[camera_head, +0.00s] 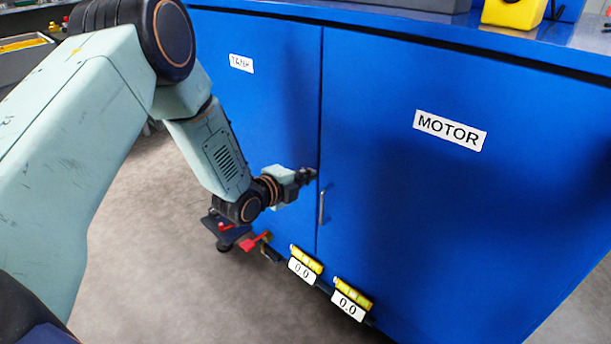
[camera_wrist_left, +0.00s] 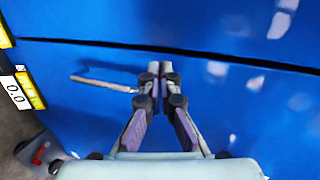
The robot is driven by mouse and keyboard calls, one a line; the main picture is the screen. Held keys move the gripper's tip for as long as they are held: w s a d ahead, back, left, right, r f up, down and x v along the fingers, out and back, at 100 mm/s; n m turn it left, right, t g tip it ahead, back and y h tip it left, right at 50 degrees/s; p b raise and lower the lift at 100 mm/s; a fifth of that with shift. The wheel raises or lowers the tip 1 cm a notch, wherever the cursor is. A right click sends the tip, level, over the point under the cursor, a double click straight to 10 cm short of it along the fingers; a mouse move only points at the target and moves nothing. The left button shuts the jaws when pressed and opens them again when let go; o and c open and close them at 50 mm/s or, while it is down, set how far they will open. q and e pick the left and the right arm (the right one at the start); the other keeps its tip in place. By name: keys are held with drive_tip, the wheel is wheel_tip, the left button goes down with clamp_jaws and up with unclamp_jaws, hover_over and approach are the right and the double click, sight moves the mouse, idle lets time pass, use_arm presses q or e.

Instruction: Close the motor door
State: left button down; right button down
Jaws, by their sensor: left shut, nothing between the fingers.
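The blue motor door (camera_head: 430,200), labelled MOTOR, fills the right of the head view and looks nearly flush with the neighbouring tank door (camera_head: 270,110). My right gripper is not in view.
Two yellow levels with 0.0 displays (camera_head: 303,268) (camera_head: 350,299) are low along the cabinet front. Red-handled items (camera_head: 256,241) lie low by the cabinet, below my left forearm. A yellow object (camera_head: 514,12) stands on the cabinet top. Grey floor (camera_head: 160,270) is open at left.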

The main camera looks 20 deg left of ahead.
use_arm(q)
drive_tip(key=a+p+v, duration=0.1)
drive_tip(key=p+v, duration=0.3)
drive_tip(key=v, duration=0.6)
drive_tip(key=shift+p, duration=0.3)
drive_tip(key=shift+s, duration=0.15)
drive_tip(key=s+d+f+n+g+y+p, duration=0.1)
drive_tip(key=s+d+f+n+g, duration=0.1)
drive_tip(key=s+f+n+g, duration=0.4)
drive_tip(key=s+d+f+n+g+y, duration=0.1)
drive_tip(key=s+d+f+n+g, duration=0.1)
drive_tip(key=s+f+n, duration=0.65)
drive_tip(key=s+d+n+g+y+p, duration=0.1)
drive_tip(key=s+n+g, duration=0.5)
drive_tip(key=s, duration=1.6)
drive_tip(key=shift+d+r+p, duration=0.15)
drive_tip(key=shift+d+p, duration=0.4)
drive_tip(key=shift+p, duration=0.1)
